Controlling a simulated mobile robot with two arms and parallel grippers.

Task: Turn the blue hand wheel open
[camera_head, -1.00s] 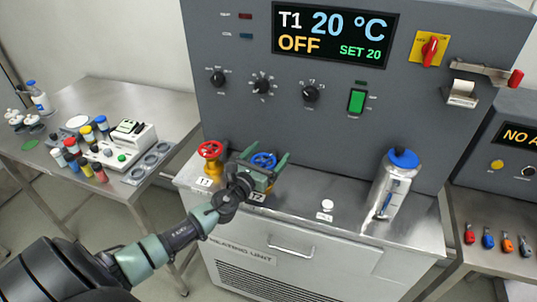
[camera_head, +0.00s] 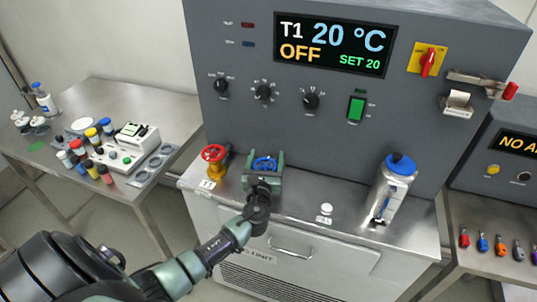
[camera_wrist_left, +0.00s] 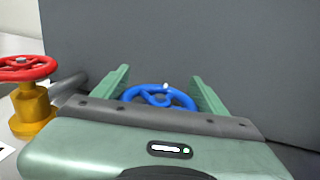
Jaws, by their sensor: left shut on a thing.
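The blue hand wheel (camera_head: 264,164) stands on the steel top of the heating unit, close to the grey panel. It also shows in the left wrist view (camera_wrist_left: 158,96), between the two green fingers. My left gripper (camera_head: 264,160) is around the wheel, one finger on each side, and is shut on it. The valve body under the wheel is hidden behind my gripper. In the left wrist view (camera_wrist_left: 160,85) the fingers reach past the wheel's rim on both sides. My right gripper is not in view.
A red hand wheel (camera_head: 214,153) on a yellow valve stands just left of my gripper. A silver bottle with a blue cap (camera_head: 392,187) stands to the right. A side table (camera_head: 95,90) with coloured-cap bottles is at the left. The steel top between wheel and bottle is mostly clear.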

